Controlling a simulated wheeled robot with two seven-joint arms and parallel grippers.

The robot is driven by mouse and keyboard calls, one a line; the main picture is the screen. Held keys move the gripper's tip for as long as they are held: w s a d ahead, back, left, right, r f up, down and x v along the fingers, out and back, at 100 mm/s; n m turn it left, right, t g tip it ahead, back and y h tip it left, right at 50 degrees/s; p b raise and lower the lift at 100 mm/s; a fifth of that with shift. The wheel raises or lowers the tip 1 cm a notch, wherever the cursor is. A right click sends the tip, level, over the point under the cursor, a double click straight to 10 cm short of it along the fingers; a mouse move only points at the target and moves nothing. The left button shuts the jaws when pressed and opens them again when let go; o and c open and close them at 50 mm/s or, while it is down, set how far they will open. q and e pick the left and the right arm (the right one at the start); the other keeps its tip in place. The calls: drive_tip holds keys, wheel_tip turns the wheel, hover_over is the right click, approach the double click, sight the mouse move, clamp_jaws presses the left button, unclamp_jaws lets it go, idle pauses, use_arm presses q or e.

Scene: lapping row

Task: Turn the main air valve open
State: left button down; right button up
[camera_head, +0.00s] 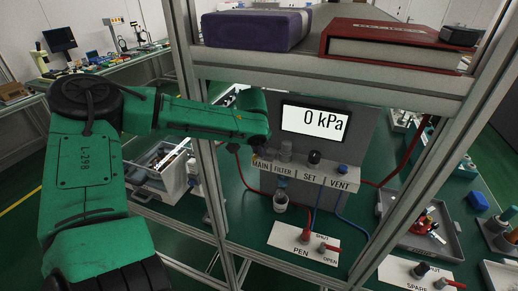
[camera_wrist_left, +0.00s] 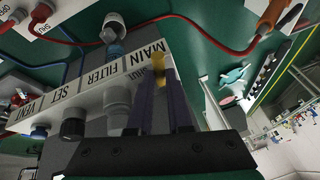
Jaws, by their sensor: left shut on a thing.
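The main air valve (camera_wrist_left: 160,70) shows in the left wrist view as a small yellow handle beside the words MAIN and SHUT on the white label strip. My left gripper (camera_wrist_left: 160,82) is shut on this handle, with one dark finger on each side of it. In the head view my green left arm reaches between the frame posts to the MAIN end of the panel (camera_head: 308,178); its wrist hides most of the valve there. The gauge display (camera_head: 315,121) above the panel reads 0 kPa. My right gripper is in neither view.
The FILTER bowl, a dark SET knob (camera_head: 314,157) and a blue VENT knob (camera_head: 342,169) sit right of MAIN. A metal post (camera_head: 210,180) stands close to my left arm. A shelf with a purple box (camera_head: 256,28) and a red binder (camera_head: 390,45) lies above.

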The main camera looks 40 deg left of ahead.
use_arm(q)
drive_tip(key=c, duration=0.8)
unclamp_jaws()
drive_tip(key=shift+c, duration=0.2)
drive_tip(key=s+d+r+b, duration=0.2)
drive_tip(key=s+d+b, duration=0.3)
drive_tip(key=s, duration=0.6)
drive_tip(key=shift+s+d+r+b, duration=0.15)
drive_tip(key=shift+d+r+b, duration=0.2)
drive_tip(key=shift+d, duration=0.5)
